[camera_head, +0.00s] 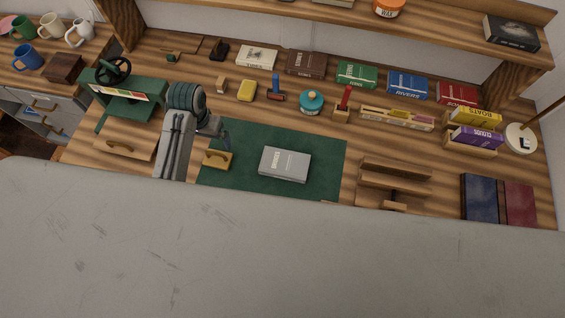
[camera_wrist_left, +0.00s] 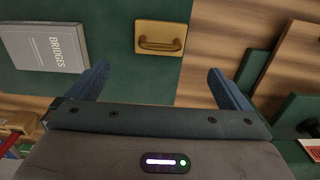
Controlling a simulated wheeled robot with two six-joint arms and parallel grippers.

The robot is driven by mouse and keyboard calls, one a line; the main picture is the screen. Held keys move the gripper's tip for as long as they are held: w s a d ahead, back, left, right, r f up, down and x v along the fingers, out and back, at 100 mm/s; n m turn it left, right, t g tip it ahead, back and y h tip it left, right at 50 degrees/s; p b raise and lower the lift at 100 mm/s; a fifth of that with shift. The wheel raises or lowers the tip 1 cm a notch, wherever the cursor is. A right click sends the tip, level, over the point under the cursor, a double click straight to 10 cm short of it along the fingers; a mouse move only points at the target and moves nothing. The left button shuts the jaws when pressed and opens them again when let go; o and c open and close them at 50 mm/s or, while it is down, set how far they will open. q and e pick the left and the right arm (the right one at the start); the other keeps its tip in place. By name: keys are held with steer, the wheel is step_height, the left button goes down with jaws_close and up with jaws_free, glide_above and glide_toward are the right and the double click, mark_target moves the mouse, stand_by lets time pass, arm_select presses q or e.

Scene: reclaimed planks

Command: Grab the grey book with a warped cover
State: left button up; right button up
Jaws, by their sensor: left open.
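The grey book (camera_head: 285,165) lies flat on a green mat (camera_head: 325,150), label side up. In the left wrist view the grey book (camera_wrist_left: 58,48) sits at the upper left and reads "BRIDGES". Whether its cover is warped is too small to tell. My left gripper (camera_head: 222,137) is over the left part of the mat, left of the book and apart from it. In the left wrist view my left gripper (camera_wrist_left: 158,72) has its blue fingers spread, with nothing between them. My right gripper is not in view.
A blue-handled tool (camera_head: 276,90), a teal pot (camera_head: 311,102) and a row of books stand behind. A wooden stepped rack (camera_head: 393,180) is to the right.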

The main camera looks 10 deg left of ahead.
mark_target(280, 162)
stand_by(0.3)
